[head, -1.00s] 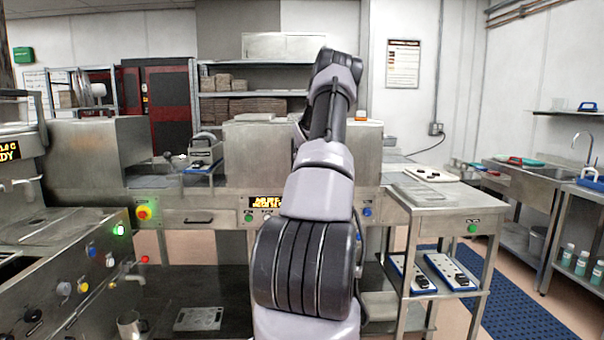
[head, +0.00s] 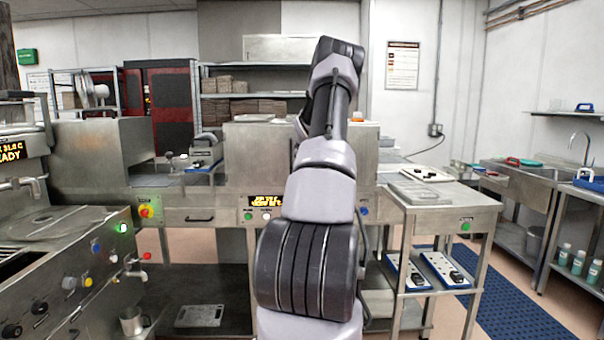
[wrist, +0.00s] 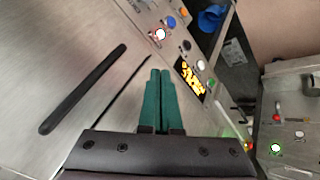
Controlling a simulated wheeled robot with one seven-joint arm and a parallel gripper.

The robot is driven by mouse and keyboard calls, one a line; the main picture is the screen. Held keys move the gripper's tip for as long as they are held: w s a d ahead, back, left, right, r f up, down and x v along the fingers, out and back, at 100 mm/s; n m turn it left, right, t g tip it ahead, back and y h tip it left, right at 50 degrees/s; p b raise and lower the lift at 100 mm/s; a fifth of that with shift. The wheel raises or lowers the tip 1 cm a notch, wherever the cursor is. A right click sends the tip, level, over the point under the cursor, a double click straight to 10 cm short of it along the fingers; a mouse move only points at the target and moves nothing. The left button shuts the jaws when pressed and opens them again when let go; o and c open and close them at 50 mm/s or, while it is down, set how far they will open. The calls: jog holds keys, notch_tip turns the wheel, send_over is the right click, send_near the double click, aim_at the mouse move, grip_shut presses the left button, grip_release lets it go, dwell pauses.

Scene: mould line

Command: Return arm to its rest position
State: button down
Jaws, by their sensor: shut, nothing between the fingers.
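My arm (head: 318,190) stands raised in the middle of the head view, folded upward with its upper end in front of the back wall. The gripper itself is hidden behind the arm in the head view. In the wrist view my gripper (wrist: 160,98) shows two green fingers side by side, shut with nothing between them. Beyond the fingertips is a steel machine front with a lit yellow display (wrist: 191,82) and several buttons. A dark bar handle (wrist: 84,88) lies to the left of the fingers. I cannot tell the exact gap to the steel.
A steel machine with a display (head: 266,202) stands behind my arm. A control panel with a tap (head: 136,266) is at left. A steel cart (head: 452,212) with boards on its lower shelf stands at right, near a blue floor mat (head: 510,312) and a sink (head: 530,170).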

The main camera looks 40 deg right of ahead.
jog(key=s+r, duration=0.4)
jog(key=r, duration=0.1)
jog(key=shift+s+r, duration=0.15)
jog(key=shift+r, duration=0.15)
jog(key=s+a+r+m, duration=0.15)
jog(key=a+r, duration=0.25)
jog(key=a, duration=0.6)
jog(key=s+a+r+y, duration=0.15)
jog(key=a+r, duration=0.25)
jog(key=a, duration=0.6)
jog(key=s+a+r, duration=0.2)
jog(key=a+r, duration=0.3)
jog(key=a, duration=0.5)
jog(key=s+a+f+m+t+y, duration=0.1)
jog(key=s+a+m+y, duration=0.3)
jog(key=s+a, duration=2)
jog(key=s+y, duration=0.1)
jog(key=s, duration=0.1)
jog(key=shift+s+a, duration=0.15)
jog(key=shift+s, duration=0.15)
jog(key=shift+m, duration=0.25)
